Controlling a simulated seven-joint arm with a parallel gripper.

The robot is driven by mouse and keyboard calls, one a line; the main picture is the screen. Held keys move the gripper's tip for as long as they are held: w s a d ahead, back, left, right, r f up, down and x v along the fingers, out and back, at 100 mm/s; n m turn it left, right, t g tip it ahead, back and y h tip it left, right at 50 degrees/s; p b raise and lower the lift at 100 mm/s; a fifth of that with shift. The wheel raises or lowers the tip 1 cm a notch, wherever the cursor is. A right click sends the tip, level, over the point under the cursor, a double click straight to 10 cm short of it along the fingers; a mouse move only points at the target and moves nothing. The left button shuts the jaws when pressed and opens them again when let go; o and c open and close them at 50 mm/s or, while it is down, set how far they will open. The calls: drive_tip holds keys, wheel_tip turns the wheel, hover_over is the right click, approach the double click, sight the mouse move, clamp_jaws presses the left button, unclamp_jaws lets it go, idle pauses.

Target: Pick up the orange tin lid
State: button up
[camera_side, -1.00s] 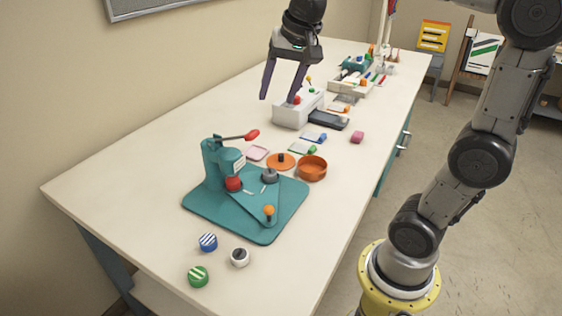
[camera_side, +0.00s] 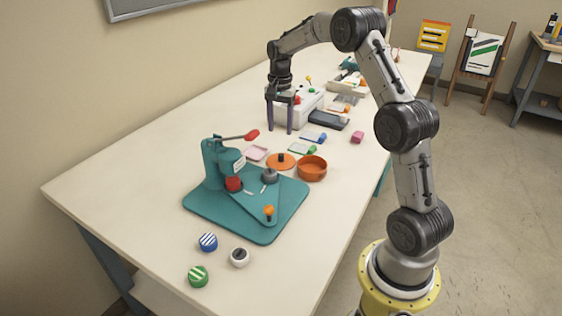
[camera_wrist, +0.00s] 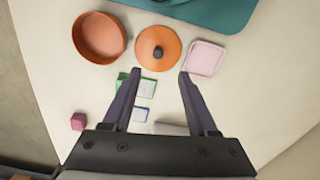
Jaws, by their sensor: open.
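The orange tin lid (camera_side: 281,161) is a flat disc with a dark knob, lying on the table beside the teal press base. It also shows in the wrist view (camera_wrist: 151,49), ahead of my fingertips and roughly centred between them. The orange tin (camera_side: 312,168) stands open right next to the lid, and in the wrist view (camera_wrist: 99,38) it is to the lid's left. My gripper (camera_side: 281,132) is open and empty, pointing down over the table behind the lid. It shows in the wrist view (camera_wrist: 160,72) with its fingers apart.
A teal hand press (camera_side: 222,165) with a red-tipped lever stands in front. A pink square (camera_side: 256,153), green-edged card (camera_side: 303,149), blue-edged card (camera_side: 314,137) and pink block (camera_side: 357,137) lie near. A white machine (camera_side: 312,104) is behind. Free table lies to the left.

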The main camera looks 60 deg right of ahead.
sight(281, 158)
wheel_tip(281, 158, down, 10)
drive_tip(key=shift+s+r, duration=0.1)
drive_tip(key=shift+s, duration=0.05)
idle(0.4)
clamp_jaws()
